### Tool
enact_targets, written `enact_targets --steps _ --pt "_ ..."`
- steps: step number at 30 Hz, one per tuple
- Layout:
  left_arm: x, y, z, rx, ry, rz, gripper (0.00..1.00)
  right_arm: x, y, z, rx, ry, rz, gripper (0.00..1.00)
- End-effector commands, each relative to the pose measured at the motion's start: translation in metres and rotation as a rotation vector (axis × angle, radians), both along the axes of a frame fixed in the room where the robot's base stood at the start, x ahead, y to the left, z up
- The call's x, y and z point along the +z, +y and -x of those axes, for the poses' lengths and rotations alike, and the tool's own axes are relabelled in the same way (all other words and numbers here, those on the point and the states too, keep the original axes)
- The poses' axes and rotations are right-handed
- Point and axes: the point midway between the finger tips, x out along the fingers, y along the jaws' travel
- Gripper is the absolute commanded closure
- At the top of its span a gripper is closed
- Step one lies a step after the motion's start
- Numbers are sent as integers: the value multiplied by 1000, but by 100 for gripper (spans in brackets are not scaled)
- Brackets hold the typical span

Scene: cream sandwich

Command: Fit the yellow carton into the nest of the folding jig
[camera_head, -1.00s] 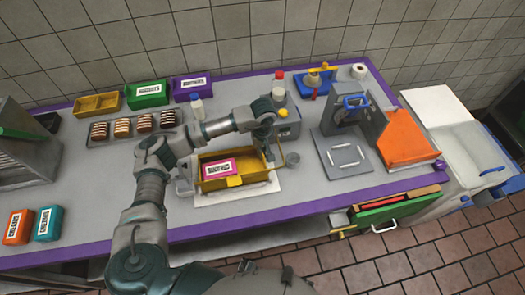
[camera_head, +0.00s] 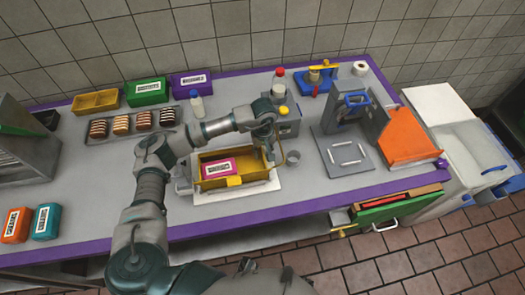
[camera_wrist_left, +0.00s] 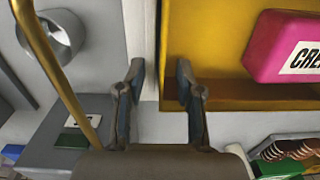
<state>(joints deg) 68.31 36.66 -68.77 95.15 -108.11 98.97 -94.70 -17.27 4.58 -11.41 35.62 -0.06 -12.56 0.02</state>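The yellow carton (camera_head: 234,182) is an open tray-like box on a white board (camera_head: 209,198), and a pink labelled pack (camera_head: 217,168) lies in it. My left gripper (camera_head: 270,160) is at the carton's right end. In the left wrist view its two fingers (camera_wrist_left: 160,95) are apart, with the carton's edge (camera_wrist_left: 172,45) showing between them; contact cannot be told. Right of the carton, a grey plate (camera_head: 334,169) with white bars lies before a grey block with a blue handle. I cannot tell for sure which fixture is the folding jig. My right gripper is not in view.
A small grey cup (camera_head: 293,158) stands close right of my left gripper. Grey equipment (camera_head: 288,129) with red- and yellow-capped bottles is behind it. An orange ramp (camera_head: 404,138) stands at right. A tray of sandwich cookies (camera_head: 129,123) and coloured boxes (camera_head: 146,92) sit at back left.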

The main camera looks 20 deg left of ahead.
Motion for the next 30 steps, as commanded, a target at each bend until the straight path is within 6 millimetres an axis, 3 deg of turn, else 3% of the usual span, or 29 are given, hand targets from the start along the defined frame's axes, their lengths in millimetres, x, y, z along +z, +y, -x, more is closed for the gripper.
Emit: enact_targets --steps 4,8,15,21,30 --pt "3 0 0 0 -1 0 65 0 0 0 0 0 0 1" --pt "19 0 -1 0 -3 1 65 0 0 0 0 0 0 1" --pt "73 -1 -3 1 -4 1 65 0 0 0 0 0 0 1" --pt "106 -1 -3 0 -1 1 65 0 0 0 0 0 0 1" --pt "119 -2 -3 -1 1 1 65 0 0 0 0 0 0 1"
